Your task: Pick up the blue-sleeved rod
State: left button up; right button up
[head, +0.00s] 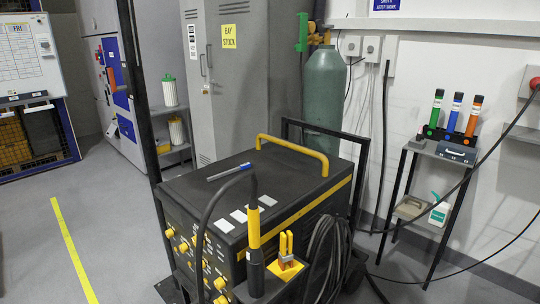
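The blue-sleeved rod (454,114) has a black top and stands nearly upright in a black holder (432,133). It is the middle one of three rods, between a green-sleeved rod (436,110) on its left and an orange-sleeved rod (474,117) on its right. The holder is on the top shelf of a small stand (423,147) against the right wall. The rod's lower end is hidden in the holder. Neither of my grippers shows in the head view.
A black welding machine (319,188) with a yellow handle stands between me and the stand. A silver-and-blue pen (229,172) lies on it. A green gas cylinder (325,88) is behind it. A dark cable (503,137) runs past the stand. Grey floor is open at left.

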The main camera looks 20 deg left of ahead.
aim_at(244, 166)
jog(key=i+j+u, duration=0.75)
jog(key=i, duration=0.15)
jog(key=k+j+z, duration=0.25)
jog(key=j+z, duration=0.25)
jog(key=k+j, duration=0.05)
